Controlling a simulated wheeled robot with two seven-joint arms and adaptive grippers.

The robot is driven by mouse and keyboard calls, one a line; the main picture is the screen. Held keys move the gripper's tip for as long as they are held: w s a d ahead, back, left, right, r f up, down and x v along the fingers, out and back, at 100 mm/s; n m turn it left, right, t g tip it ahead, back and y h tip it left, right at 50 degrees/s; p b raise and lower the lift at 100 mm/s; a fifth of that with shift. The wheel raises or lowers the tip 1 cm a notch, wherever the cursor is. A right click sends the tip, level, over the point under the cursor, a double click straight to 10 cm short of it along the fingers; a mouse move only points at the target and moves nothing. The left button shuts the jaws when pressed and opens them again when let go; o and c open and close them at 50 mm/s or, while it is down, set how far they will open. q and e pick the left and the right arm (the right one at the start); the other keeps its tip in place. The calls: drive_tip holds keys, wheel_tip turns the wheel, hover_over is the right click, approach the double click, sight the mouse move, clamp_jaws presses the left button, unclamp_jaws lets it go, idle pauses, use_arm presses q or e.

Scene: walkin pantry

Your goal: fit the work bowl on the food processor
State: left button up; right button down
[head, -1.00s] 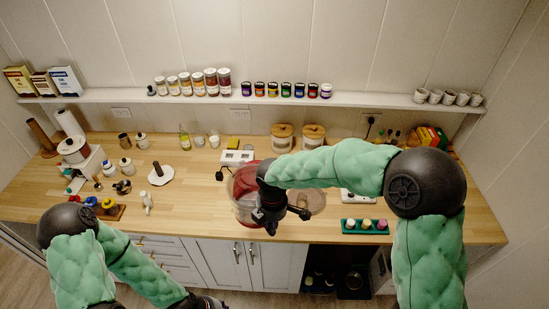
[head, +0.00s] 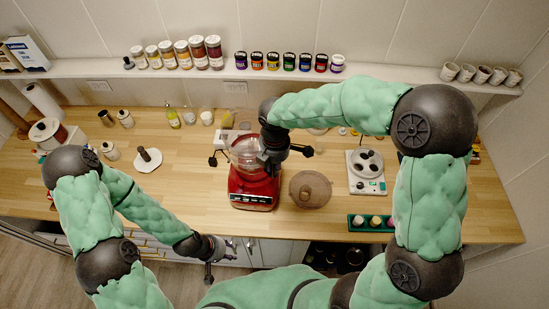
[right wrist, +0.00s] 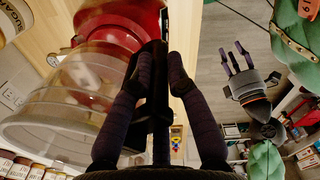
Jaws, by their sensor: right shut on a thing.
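The red food processor base (head: 254,190) stands on the wooden counter, near its front edge. The clear work bowl (head: 247,155) is upright over it, and also shows large in the right wrist view (right wrist: 75,95). My right gripper (head: 272,158) is at the bowl's right side. In the right wrist view its fingers (right wrist: 160,75) are closed around the dark handle (right wrist: 156,100). The bowl's lower end meets or nearly meets the red base (right wrist: 125,20); I cannot tell whether it is seated. My left gripper (head: 208,275) is low, in front of the counter, its fingers apart in the right wrist view (right wrist: 240,62).
A round brown lidded thing (head: 310,189) stands just right of the base. Further right are a white appliance with dark discs (head: 367,172) and a green tray of jars (head: 358,222). A white plate with a brown upright (head: 148,160) is left. Bare counter lies between (head: 200,185).

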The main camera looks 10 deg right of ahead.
drive_tip(key=shift+w, duration=0.25)
drive_tip(key=shift+s+t+b, duration=0.15)
drive_tip(key=shift+t+b, duration=0.15)
drive_tip(key=shift+b, duration=0.25)
drive_tip(key=shift+f+b, duration=1.8)
drive_tip(key=shift+f, duration=1.1)
drive_tip(key=shift+f+b, duration=0.5)
drive_tip(key=shift+f, duration=0.55)
drive_tip(key=c, duration=1.1)
unclamp_jaws()
drive_tip(key=shift+s, duration=0.1)
